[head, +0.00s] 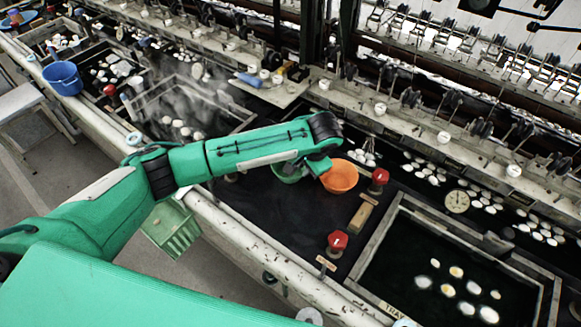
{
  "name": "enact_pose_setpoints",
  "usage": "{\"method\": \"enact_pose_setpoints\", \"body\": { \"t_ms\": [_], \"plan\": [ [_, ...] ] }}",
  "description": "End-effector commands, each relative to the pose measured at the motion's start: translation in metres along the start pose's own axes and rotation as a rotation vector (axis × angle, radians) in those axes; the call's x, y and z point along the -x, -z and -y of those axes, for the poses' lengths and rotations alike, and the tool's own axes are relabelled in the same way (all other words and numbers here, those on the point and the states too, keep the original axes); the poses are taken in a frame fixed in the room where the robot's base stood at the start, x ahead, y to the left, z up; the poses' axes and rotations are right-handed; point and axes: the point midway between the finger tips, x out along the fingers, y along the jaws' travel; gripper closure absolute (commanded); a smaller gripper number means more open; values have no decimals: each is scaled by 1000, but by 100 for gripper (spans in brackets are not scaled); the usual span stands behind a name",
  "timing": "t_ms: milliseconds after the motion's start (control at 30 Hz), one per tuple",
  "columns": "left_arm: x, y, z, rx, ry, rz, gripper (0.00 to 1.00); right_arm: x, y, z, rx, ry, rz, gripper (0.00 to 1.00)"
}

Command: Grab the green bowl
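The green bowl (287,177) sits on the dark bench top, just left of an orange bowl (340,177). My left forearm and wrist pass over it and hide most of it, so only its near edge shows. My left gripper (319,166) points down at the end of the arm, between the green bowl and the orange bowl. Its fingers are mostly hidden under the wrist, so I cannot tell whether they are open or touch either bowl. My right gripper is not in view.
Red valve knobs (338,241) stand right of the bowls, with another red knob (379,176) beside the orange bowl. A framed basin (398,217) with white cocoons lies at the right. A blue bucket (63,78) is at the far left. The bench is clear in front of the bowls.

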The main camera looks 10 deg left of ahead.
Motion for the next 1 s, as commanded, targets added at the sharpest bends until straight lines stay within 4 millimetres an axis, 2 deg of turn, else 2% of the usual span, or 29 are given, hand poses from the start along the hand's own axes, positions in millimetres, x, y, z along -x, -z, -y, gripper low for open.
{"method": "enact_pose_setpoints", "body": {
  "t_ms": [200, 433, 700, 800, 1000],
  "plan": [
    [-18, -1, -1, -1, 0, 3, 84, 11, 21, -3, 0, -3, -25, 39],
    [-50, 0, -3, 0, 0, 2, 84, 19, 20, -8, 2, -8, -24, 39],
    [-55, 0, -4, -1, 0, -1, 84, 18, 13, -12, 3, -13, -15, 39],
    [-55, 0, -4, -1, 0, -1, 100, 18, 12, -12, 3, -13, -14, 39],
    [-55, 0, -4, -1, 0, -1, 100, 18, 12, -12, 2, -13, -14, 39]
  ]
}}
